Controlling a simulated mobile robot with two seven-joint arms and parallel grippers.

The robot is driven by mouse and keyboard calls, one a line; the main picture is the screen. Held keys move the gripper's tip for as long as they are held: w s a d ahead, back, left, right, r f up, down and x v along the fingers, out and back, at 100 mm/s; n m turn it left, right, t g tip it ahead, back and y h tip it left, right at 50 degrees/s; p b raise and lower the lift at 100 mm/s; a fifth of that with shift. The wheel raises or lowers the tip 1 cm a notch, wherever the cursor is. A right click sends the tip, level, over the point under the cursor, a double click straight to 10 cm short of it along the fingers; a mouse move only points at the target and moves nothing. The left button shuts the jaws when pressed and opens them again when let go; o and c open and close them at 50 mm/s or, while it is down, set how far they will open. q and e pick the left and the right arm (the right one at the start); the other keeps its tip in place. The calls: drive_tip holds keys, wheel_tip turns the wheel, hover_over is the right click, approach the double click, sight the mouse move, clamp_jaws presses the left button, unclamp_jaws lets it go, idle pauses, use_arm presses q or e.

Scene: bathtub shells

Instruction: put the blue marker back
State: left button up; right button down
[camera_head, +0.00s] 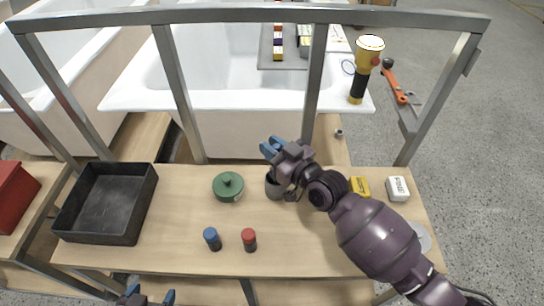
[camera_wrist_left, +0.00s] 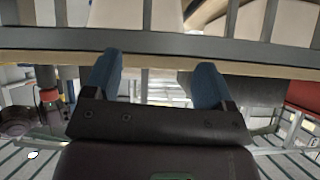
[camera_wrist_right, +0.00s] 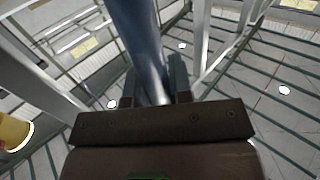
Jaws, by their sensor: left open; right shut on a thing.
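My right gripper (camera_head: 272,147) is shut on a long blue-grey cylinder, which looks like the blue marker (camera_wrist_right: 138,35) and runs between the fingers in the right wrist view. The marker cannot be made out clearly in the head view. The right gripper is over the workbench's back edge, just behind a small dark grey cup (camera_head: 273,189). The right wrist partly covers the cup and its inside is hidden. My left gripper (camera_head: 147,298) is open and empty at the bottom edge of the head view, in front of the bench; its blue fingers also show in the left wrist view (camera_wrist_left: 157,85).
The bench (camera_head: 315,250) also holds a black tray (camera_head: 75,205), a green lidded pot (camera_head: 228,187), blue-topped (camera_head: 212,239) and red-topped (camera_head: 249,240) small cylinders, a yellow block (camera_head: 360,187) and a white block (camera_head: 398,189). A grey metal frame (camera_head: 180,90) stands along its back.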

wheel_tip(320, 180, down, 4)
drive_tip(key=shift+r+b, duration=0.15)
drive_tip(key=shift+b, duration=0.2)
drive_tip(key=shift+f, duration=0.2)
drive_tip(key=c, duration=1)
unclamp_jaws()
